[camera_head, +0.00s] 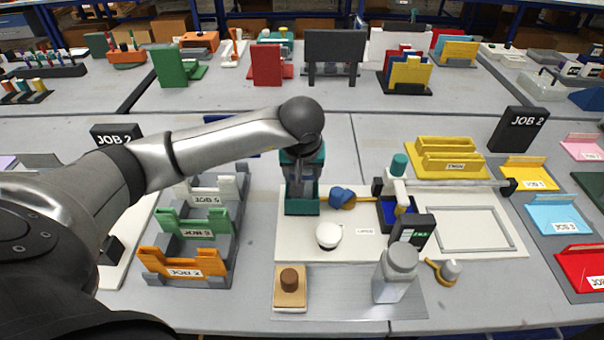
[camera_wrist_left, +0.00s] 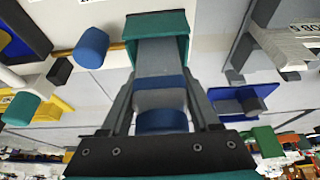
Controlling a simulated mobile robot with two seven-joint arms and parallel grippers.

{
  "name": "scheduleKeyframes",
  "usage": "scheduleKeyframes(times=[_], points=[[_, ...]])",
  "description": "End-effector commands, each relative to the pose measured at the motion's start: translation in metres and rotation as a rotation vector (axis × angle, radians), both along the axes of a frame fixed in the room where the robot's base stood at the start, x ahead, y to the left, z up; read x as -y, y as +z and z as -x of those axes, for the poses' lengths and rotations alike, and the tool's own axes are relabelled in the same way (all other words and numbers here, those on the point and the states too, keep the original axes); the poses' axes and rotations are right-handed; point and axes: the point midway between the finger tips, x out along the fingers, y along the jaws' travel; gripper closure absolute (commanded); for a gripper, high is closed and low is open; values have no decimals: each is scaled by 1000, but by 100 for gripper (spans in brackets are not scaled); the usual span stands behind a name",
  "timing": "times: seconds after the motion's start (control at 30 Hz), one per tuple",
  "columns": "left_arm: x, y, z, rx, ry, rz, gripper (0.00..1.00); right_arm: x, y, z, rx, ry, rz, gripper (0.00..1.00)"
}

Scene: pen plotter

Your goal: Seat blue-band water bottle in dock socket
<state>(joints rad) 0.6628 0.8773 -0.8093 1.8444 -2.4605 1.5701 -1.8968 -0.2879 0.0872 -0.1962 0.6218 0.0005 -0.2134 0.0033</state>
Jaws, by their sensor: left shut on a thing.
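The blue-band water bottle (camera_wrist_left: 160,60) is grey with a dark blue band and a blue end near my gripper. My left gripper (camera_wrist_left: 162,105) is shut on it, one finger on each side. In the head view my left gripper (camera_head: 300,178) reaches down over the teal dock socket (camera_head: 302,208), mostly hiding the bottle. In the wrist view the bottle's far end lies within the walls of the socket (camera_wrist_left: 134,28). I cannot tell whether it rests on the socket floor. My right gripper is not in view.
A blue knob (camera_head: 341,198), a white dome (camera_head: 328,235) and a blue-lined tray (camera_head: 387,212) stand to the socket's right. Coloured JOB racks (camera_head: 188,262) stand to its left. A clear jar (camera_head: 398,272) and a brown-topped block (camera_head: 290,285) stand in front.

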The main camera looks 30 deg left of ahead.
Motion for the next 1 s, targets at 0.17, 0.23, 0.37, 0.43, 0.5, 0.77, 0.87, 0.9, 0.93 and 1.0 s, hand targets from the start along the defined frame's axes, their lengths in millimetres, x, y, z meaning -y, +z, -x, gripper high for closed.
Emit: scheduleKeyframes(times=[0.17, 0.23, 0.37, 0.43, 0.5, 0.77, 0.87, 0.9, 0.93, 1.0], points=[[0, -2, 0, 0, 0, 0, 30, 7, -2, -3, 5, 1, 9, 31], [0, -2, 0, 0, 0, 0, 22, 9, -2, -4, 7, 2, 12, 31], [0, -2, 0, 0, 0, -1, 8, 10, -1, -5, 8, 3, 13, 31], [0, -2, 0, 0, 0, -1, 8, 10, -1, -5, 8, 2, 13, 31], [0, -2, 0, -1, 0, 0, 8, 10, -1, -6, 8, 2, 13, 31], [1, 9, 2, 2, -1, -1, 8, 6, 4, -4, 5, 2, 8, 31], [5, 26, 7, 3, -2, -1, 8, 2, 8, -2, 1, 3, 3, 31], [6, 35, 10, 5, -3, -2, 8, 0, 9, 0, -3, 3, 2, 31], [8, 41, 12, 5, -2, -1, 8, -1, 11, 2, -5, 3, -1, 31], [11, 56, 17, 5, -3, -1, 8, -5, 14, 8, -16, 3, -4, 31]])
